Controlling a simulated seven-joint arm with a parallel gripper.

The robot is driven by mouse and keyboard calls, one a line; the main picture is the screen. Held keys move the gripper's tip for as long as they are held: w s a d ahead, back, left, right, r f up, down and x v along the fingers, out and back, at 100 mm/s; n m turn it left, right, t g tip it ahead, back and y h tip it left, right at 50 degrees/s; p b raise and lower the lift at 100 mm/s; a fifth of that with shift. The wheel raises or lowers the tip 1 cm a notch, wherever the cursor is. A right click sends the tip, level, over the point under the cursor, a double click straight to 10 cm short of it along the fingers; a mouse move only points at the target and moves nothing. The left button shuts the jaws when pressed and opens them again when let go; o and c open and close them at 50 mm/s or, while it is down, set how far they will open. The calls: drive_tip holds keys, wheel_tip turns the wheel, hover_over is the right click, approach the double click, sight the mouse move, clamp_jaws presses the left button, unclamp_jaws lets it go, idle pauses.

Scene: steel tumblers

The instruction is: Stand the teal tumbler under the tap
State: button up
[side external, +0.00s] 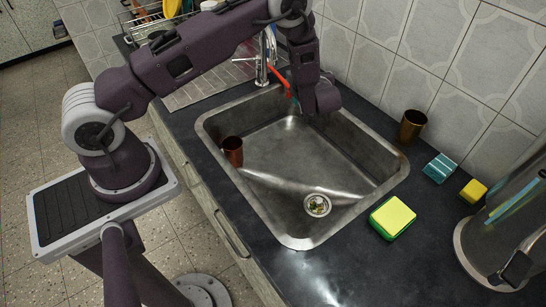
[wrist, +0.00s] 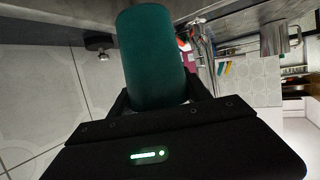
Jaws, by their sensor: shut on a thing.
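The teal tumbler (wrist: 155,50) fills the upper middle of the wrist view, between the fingers of my gripper (wrist: 158,98). My gripper is shut on it. In the side view my gripper (side external: 318,97) is over the back edge of the sink (side external: 290,160), to the right of the tap (side external: 265,55). There the wrist mostly hides the tumbler; whether it touches anything beneath is hidden. A red piece (side external: 281,76) shows between the tap and my gripper.
A copper tumbler (side external: 232,151) stands in the sink's left part. A bronze tumbler (side external: 412,127) stands on the right counter, near a teal striped sponge (side external: 439,167), a yellow sponge (side external: 473,191) and a green-yellow sponge (side external: 392,218). The sink floor around the drain (side external: 317,204) is clear.

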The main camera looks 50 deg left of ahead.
drive_tip(key=s+a+f+n+g+y, duration=0.15)
drive_tip(key=s+f+n+g, duration=0.4)
drive_tip(key=s+f, duration=0.55)
drive_tip(key=shift+g, duration=0.35)
wheel_tip(320, 180, down, 9)
drive_tip(key=shift+s, duration=0.15)
drive_tip(key=shift+f, duration=0.15)
drive_tip(key=o, duration=1.6)
drive_tip(key=shift+c, duration=0.2)
